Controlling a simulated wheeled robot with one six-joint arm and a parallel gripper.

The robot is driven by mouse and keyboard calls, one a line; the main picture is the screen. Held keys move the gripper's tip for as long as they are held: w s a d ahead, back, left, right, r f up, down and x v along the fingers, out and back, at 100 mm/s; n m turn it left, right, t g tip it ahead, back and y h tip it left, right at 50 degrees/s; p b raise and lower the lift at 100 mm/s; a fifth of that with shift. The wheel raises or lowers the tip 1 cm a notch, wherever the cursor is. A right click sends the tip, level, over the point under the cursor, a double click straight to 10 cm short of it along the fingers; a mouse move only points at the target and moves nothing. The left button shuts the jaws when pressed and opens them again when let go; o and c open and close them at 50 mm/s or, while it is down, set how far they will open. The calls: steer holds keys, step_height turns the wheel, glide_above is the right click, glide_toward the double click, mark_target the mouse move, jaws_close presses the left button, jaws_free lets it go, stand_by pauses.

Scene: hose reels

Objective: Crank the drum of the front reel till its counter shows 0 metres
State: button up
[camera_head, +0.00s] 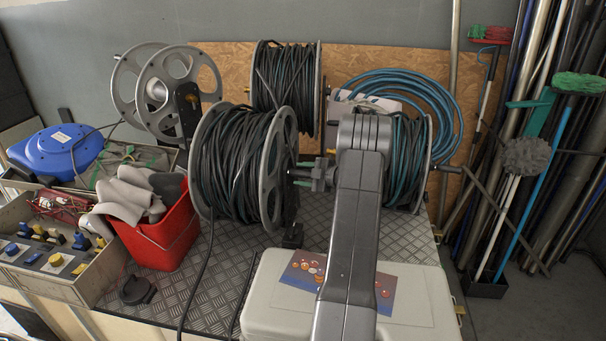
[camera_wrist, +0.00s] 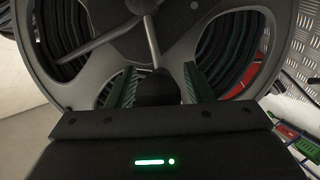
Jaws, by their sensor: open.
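The front reel (camera_head: 240,165) stands on the chequer-plate top, wound with dark hose, one strand running down to the front edge. My gripper (camera_head: 298,174) is at the right side of its grey flange (camera_head: 279,165). In the wrist view the flange (camera_wrist: 70,92) fills the picture, and a dark knob (camera_wrist: 157,88) with a grey rod behind it lies between the two green-padded fingers of my gripper (camera_wrist: 160,84). The fingers are open, with a gap visible on each side of the knob. I see no readable counter in either view.
A red bucket (camera_head: 170,245) with grey cloths stands left of the reel. A pale case (camera_head: 265,305) lies below my arm. Other reels (camera_head: 285,75), (camera_head: 170,90) stand behind, with blue hose (camera_head: 440,95) to the right. Poles and brushes lean at the far right.

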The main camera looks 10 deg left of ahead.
steer(key=shift+c, duration=0.2)
jaws_close()
steer(key=shift+w+r, duration=0.25)
steer(key=shift+r, duration=0.15)
steer(key=shift+w+r+b, duration=0.2)
steer(key=shift+r+b, duration=0.15)
steer(key=shift+w+d+r, duration=0.1)
steer(key=shift+w+r, duration=0.6)
steer(key=shift+w, duration=0.25)
steer(key=shift+w+d+r, duration=0.1)
steer(key=shift+w+r, duration=0.55)
steer(key=shift+w, duration=0.3)
